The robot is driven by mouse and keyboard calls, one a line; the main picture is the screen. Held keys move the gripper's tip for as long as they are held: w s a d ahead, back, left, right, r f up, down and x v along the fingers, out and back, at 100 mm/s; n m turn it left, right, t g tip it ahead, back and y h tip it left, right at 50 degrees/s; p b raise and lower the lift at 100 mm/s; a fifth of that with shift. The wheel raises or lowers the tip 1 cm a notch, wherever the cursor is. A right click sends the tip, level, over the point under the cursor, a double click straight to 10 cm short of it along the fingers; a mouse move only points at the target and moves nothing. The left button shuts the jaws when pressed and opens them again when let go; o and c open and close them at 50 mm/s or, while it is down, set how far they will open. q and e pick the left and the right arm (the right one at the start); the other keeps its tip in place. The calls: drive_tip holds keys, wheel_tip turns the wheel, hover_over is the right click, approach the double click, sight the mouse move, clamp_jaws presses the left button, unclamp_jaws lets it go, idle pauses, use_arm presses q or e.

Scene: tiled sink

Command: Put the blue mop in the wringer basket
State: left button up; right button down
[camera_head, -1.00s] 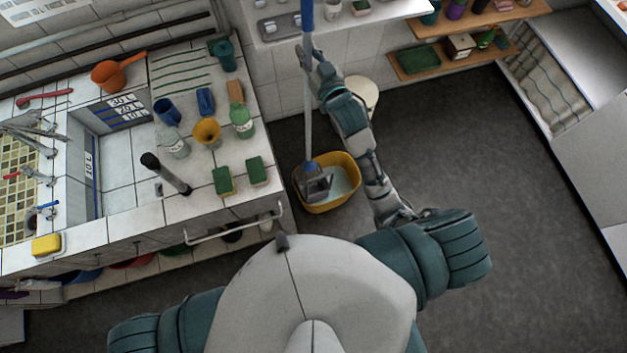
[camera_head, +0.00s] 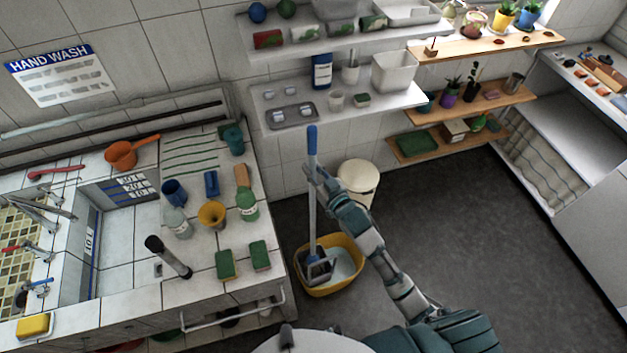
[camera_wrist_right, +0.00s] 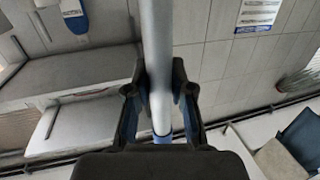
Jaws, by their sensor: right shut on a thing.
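The blue mop (camera_head: 313,215) has a blue grip at the top and a grey pole. It stands nearly upright, with its lower end at the grey wringer basket (camera_head: 320,272) in the yellow bucket (camera_head: 340,288). The mop head is too small and covered to tell how deep it sits. My right gripper (camera_head: 313,174) is shut around the pole, below the blue grip. In the right wrist view the pole (camera_wrist_right: 157,40) runs between the fingers of my right gripper (camera_wrist_right: 159,92). My left gripper is out of view.
The tiled sink counter (camera_head: 205,255) with bottles and sponges stands left of the bucket. A cream bin (camera_head: 358,180) stands behind my right arm. Wall shelves (camera_head: 340,98) hang above. The dark floor (camera_head: 450,230) to the right is clear.

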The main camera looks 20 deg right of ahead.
sight(315, 177)
drive_tip(key=shift+f, duration=0.65)
drive_tip(key=f, duration=0.1)
drive_tip(key=d+f, duration=0.1)
drive_tip(key=f, duration=0.1)
drive_tip(key=shift+f, duration=0.1)
drive_tip(key=shift+d+f, duration=0.1)
drive_tip(key=c, duration=1)
unclamp_jaws()
drive_tip(key=shift+a, duration=0.3)
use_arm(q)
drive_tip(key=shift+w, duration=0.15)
use_arm(e)
drive_tip(key=shift+a, duration=0.15)
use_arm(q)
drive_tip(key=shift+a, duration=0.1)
